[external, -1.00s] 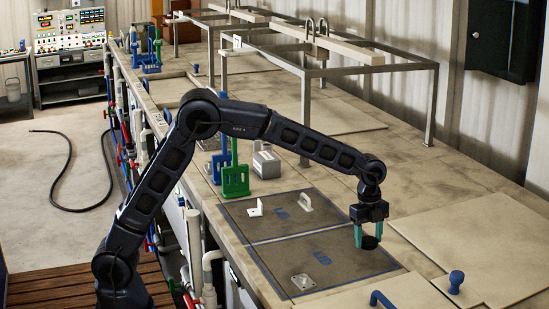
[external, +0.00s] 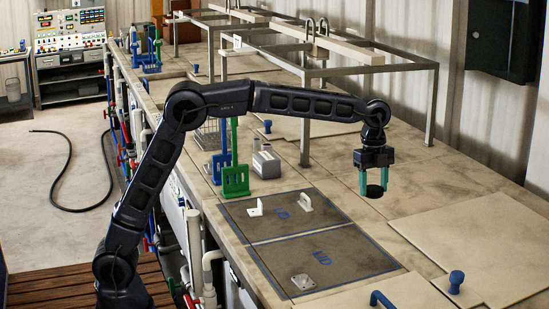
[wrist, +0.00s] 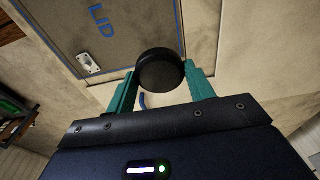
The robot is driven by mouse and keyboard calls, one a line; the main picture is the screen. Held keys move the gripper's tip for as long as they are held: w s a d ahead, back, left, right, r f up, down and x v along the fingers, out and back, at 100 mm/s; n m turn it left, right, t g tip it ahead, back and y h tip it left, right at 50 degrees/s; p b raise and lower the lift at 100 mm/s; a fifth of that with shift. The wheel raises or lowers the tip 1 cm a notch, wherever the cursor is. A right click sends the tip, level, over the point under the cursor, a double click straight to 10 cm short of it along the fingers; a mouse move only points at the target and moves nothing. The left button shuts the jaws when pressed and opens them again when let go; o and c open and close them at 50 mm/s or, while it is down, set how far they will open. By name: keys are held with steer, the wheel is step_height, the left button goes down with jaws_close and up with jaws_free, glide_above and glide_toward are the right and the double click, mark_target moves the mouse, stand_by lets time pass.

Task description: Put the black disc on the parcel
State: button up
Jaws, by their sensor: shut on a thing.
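The black disc (external: 375,191) is held between the teal fingers of my gripper (external: 374,186), above the right part of the bench. In the wrist view the disc (wrist: 158,68) shows round and dark between the two fingertips (wrist: 160,82). My gripper is shut on it, and it hangs clear of the surface. I cannot pick out the parcel for certain. A small grey box (external: 266,164) stands left of my gripper, behind the dark lids, and a brown block (external: 187,32) stands far at the back.
Two dark lids (external: 325,262) with blue edging and small fittings lie in the bench top. Green (external: 236,181) and blue racks stand at the left edge. A metal frame (external: 433,100) rises behind my gripper. Pale boards (external: 470,235) with a blue knob (external: 456,279) lie at the right.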

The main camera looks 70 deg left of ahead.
steer(key=w+a+n+t, duration=0.1)
steer(key=w+a+n, duration=0.25)
steer(key=a, duration=0.55)
steer(key=w+a+n, duration=0.2)
steer(key=a+n, duration=0.3)
steer(key=a, duration=0.5)
step_height(320, 180, up, 7)
steer(key=n+y, duration=0.3)
steer(key=n, duration=2.3)
glide_above(266, 156)
steer(key=shift+g, duration=0.4)
step_height(266, 156, down, 19)
steer(key=shift+w+f, duration=0.15)
steer(key=o, duration=1)
steer(key=shift+f, duration=0.1)
